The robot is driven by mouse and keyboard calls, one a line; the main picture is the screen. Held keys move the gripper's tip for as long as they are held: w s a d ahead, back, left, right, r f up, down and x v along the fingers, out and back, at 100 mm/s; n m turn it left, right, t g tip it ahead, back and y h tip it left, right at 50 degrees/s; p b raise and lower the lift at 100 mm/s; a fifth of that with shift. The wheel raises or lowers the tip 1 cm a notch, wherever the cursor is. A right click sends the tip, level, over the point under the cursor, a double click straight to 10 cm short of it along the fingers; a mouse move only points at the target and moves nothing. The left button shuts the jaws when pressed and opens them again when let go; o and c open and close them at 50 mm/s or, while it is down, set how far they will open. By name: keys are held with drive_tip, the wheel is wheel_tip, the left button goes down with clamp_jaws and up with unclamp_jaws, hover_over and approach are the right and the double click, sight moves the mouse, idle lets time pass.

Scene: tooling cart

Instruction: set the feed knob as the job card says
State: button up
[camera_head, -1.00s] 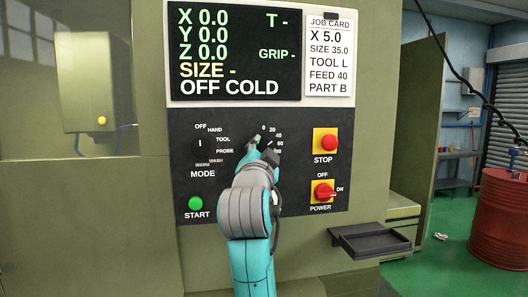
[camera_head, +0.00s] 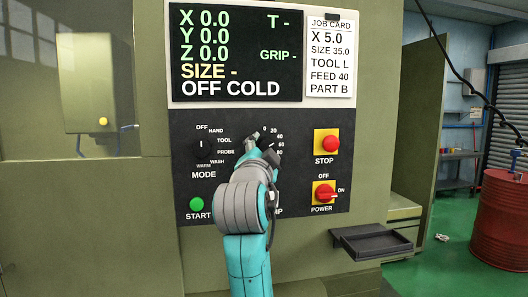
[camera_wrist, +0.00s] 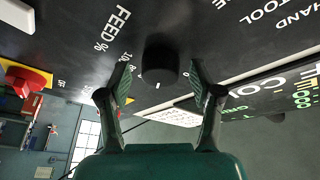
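The feed knob (camera_wrist: 161,62) is a dark round knob on the black panel. In the wrist view it lies between the two fingers of my gripper (camera_wrist: 159,78), which is open, with a gap visible on each side. A small white mark shows at the knob's edge, but I cannot tell which number it meets. In the head view my gripper (camera_head: 260,147) hides the knob and part of its scale; 0, 20, 40 and 60 show around it. The job card (camera_head: 329,57) reads FEED 40. The display (camera_head: 236,50) reads OFF COLD.
The mode knob (camera_head: 201,145) and green start button (camera_head: 196,204) are left of my arm. The red stop button (camera_head: 330,143) and the power switch (camera_head: 324,193) are to its right. A dark tray (camera_head: 372,243) juts out at lower right.

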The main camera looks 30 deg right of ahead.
drive_tip(key=v, duration=1.2)
drive_tip(key=shift+r, duration=0.1)
idle(0.4)
